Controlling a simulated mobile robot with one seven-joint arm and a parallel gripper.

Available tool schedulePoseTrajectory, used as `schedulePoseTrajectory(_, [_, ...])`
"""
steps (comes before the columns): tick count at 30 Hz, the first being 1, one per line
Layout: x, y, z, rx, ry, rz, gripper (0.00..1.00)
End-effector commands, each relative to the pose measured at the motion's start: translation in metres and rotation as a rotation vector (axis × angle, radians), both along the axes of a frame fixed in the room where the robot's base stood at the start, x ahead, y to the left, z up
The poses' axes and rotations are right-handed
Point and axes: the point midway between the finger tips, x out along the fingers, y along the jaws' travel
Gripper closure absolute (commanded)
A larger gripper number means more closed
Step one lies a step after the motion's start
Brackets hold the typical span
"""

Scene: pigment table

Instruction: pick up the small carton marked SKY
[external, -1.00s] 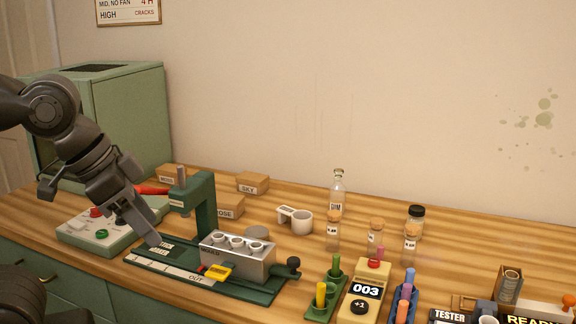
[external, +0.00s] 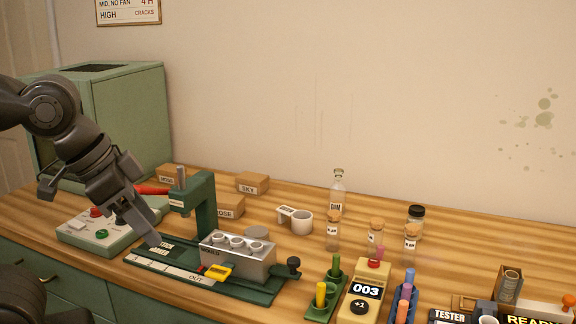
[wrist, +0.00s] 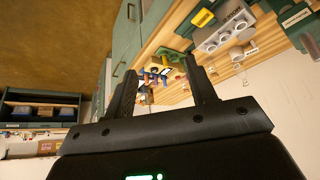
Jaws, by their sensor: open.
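The small carton marked SKY (external: 252,183) is a brown box lying on the wooden table at the back, right of the green cabinet and behind the green press. It stands apart from the other cartons, with its label facing the camera. My gripper (external: 150,236) is at the left of the table, above the front left end of the press base, well short of the SKY carton. In the wrist view the two dark fingers of my gripper (wrist: 160,88) are spread apart with nothing between them. I cannot make out the SKY carton in the wrist view.
A green press (external: 205,205) with a metal mold block (external: 236,258) stands between my gripper and the carton. Another carton (external: 228,207) lies just in front of SKY, and one (external: 170,174) to its left.

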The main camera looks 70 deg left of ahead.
Motion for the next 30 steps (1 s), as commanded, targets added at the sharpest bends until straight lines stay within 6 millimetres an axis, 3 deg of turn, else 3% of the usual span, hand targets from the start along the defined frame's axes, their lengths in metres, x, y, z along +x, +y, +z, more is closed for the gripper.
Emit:
schedulePoseTrajectory(12, [0.0, 0.0, 0.0, 0.0, 0.0, 0.0, 0.49])
schedulePoseTrajectory(30, [0.0, 0.0, 0.0, 0.0, 0.0, 0.0, 0.01])
